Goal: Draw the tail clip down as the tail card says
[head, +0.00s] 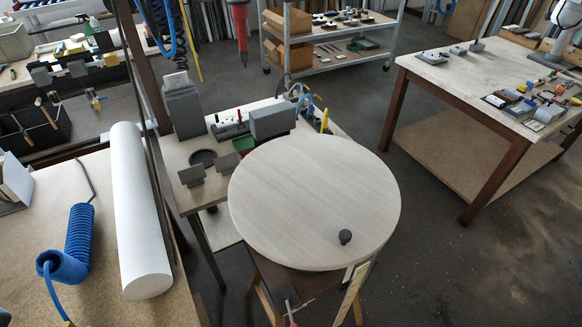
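I cannot pick out the tail clip or the tail card with certainty in the head view. Neither of my grippers is in view.
A bench behind holds a grey box (272,121) and small grey blocks (191,175). On the left bench are a white roll (138,215) and a blue coiled hose (70,243). A table (450,78) with small parts stands right. Floor is clear at lower right.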

